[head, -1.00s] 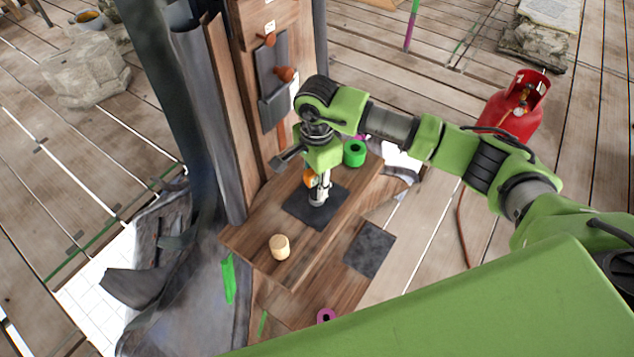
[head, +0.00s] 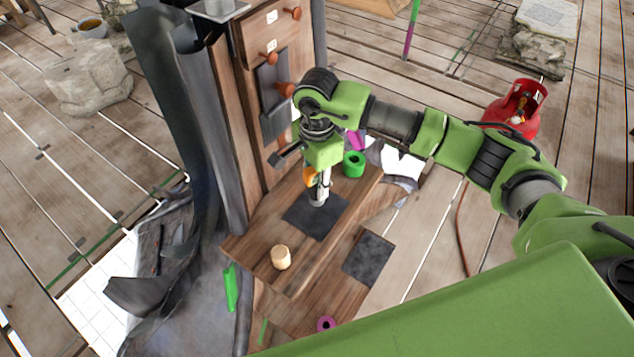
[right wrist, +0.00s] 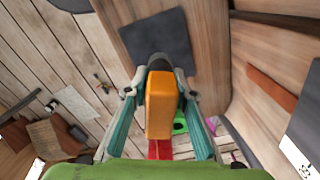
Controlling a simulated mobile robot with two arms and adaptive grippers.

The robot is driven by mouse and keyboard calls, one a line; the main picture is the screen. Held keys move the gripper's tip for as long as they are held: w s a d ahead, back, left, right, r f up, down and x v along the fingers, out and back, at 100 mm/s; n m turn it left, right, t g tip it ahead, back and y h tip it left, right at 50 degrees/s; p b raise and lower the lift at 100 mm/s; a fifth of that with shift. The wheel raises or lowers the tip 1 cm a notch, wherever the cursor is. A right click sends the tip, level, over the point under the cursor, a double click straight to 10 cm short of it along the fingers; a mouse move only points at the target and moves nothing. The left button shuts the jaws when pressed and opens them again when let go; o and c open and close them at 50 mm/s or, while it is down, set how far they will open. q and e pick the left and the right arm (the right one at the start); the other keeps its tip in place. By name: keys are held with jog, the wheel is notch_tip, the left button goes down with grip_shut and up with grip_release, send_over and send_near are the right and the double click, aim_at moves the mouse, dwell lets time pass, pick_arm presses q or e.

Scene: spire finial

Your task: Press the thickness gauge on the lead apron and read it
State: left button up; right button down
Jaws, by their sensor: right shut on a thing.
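My right gripper (head: 319,196) is shut on the orange thickness gauge (head: 311,178), above a dark square sheet (head: 327,222) on the wooden bench. In the right wrist view, the gauge (right wrist: 161,106) sits between both fingers (right wrist: 160,90), its grey round tip toward the dark square (right wrist: 155,38). I cannot tell whether the tip touches it. The gauge's reading is not visible. Large dark grey sheets (head: 160,70) hang beside the wooden post at left. I cannot tell which sheet is the lead apron. My left gripper is not in view.
A pale wooden cylinder (head: 281,257) and a green roll (head: 354,164) stand on the bench (head: 255,242). A second dark square (head: 369,254) lies lower, at right. The post (head: 262,125) bears several pegs. A red gas cylinder (head: 518,112) stands on the deck at right.

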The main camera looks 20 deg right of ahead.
aim_at(311, 177)
jog(key=shift+f, duration=0.15)
dwell(0.6)
jog(key=shift+f+b, duration=2.2)
jog(key=shift+b, duration=0.1)
jog(key=c, duration=1.6)
grip_release()
notch_tip(311, 177, up, 12)
jog(key=shift+r, duration=0.1)
